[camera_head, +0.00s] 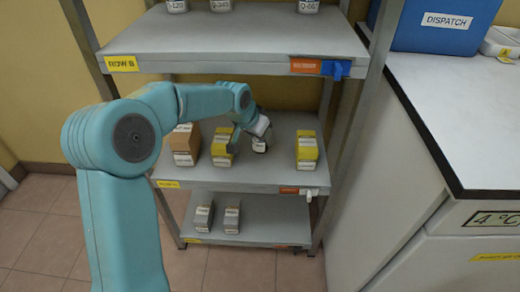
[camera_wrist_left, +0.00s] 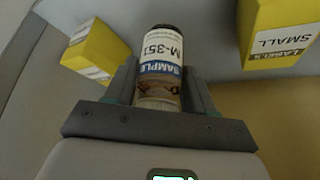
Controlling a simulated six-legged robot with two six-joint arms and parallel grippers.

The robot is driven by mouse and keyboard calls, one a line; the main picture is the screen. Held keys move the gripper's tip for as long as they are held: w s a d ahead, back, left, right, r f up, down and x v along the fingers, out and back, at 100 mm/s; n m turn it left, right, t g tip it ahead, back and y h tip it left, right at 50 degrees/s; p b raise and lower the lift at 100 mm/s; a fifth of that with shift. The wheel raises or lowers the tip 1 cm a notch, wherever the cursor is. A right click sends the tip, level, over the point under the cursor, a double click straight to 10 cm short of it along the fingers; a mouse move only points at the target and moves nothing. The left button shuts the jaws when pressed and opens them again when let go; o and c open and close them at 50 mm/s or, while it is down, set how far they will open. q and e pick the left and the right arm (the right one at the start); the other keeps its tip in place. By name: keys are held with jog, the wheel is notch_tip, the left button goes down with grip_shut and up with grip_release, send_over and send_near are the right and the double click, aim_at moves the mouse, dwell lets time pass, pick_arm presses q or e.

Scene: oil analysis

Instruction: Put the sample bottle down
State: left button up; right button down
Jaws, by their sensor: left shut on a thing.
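The sample bottle (camera_wrist_left: 160,68) has a dark cap and a white and blue label reading "SAMPLE" and "M-351" in the left wrist view. My left gripper (camera_wrist_left: 160,92) is shut on it, with one finger on each side. In the head view my left arm reaches over the middle shelf (camera_head: 270,178), and the gripper (camera_head: 257,132) is between two yellow boxes. Only a small part of the bottle (camera_head: 260,147) shows there. I cannot tell whether its base touches the shelf. My right gripper is not in view.
On the middle shelf, a brown box (camera_head: 184,145) and a yellow box (camera_head: 221,147) stand left of the bottle, and another yellow box (camera_head: 307,150) stands to its right. The upper shelf (camera_head: 230,40) hangs above. A white-topped counter (camera_head: 460,110) is at right.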

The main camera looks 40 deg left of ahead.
aim_at(260, 148)
pick_arm(q)
notch_tip(260, 148, down, 6)
jog(key=b, duration=0.3)
jog(key=shift+w, duration=0.1)
jog(key=shift+w+a+r, duration=0.1)
jog(key=shift+a, duration=0.05)
jog(key=shift+r, duration=0.15)
jog(key=shift+f, duration=0.3)
jog(key=o, duration=1.2)
jog(key=shift+r, duration=0.1)
